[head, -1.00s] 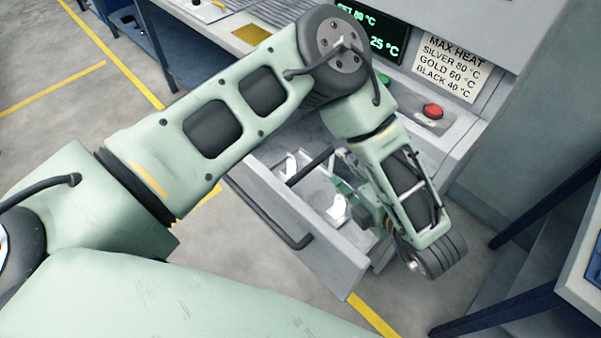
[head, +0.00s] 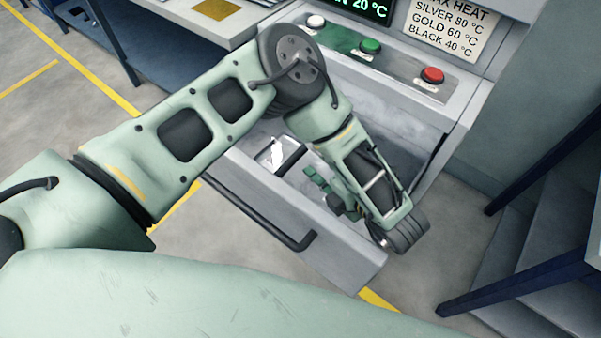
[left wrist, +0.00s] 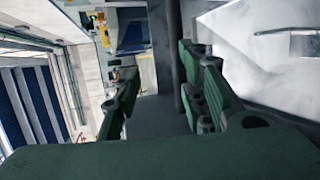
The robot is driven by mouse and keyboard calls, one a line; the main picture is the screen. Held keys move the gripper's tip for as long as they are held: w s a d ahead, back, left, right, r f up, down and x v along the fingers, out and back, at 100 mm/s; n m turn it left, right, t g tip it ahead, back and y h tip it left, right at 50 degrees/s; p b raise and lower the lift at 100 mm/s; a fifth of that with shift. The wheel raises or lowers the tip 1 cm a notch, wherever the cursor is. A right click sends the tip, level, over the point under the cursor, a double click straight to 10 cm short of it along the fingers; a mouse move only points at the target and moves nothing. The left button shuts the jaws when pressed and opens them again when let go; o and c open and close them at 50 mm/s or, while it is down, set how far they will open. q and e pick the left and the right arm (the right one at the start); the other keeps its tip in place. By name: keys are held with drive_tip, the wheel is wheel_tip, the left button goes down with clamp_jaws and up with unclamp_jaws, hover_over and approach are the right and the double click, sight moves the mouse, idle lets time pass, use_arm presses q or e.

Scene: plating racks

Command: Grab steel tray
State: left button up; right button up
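A pulled-out steel drawer or tray with a dark bar handle (head: 260,215) is below the control panel in the head view. A small bright piece (head: 278,154) sits inside it at the left. I cannot tell which of these is the steel tray. My left gripper (head: 322,188) points down-left over the drawer, right of the bright piece. In the left wrist view its green fingers (left wrist: 162,100) stand apart with nothing clearly held. A bright metal surface (left wrist: 245,55) lies to their right. Contact cannot be told. My right gripper is not in view.
The panel has white, green (head: 370,46) and red (head: 432,75) buttons, with a heat sign (head: 455,28) above. Floor with yellow lines (head: 85,60) is open at the left.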

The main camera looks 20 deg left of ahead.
sight(304, 153)
use_arm(q)
drive_tip(key=f, duration=0.1)
drive_tip(key=a+f, duration=0.1)
drive_tip(key=w+f, duration=0.1)
drive_tip(key=shift+a+f, duration=0.25)
drive_tip(key=shift+f, duration=0.15)
drive_tip(key=b+x, duration=0.1)
drive_tip(key=x, duration=0.4)
drive_tip(key=shift+w+a+f, duration=0.15)
drive_tip(key=shift+w+a, duration=0.1)
drive_tip(key=shift+a, duration=0.05)
clamp_jaws()
drive_tip(key=shift+w, duration=0.1)
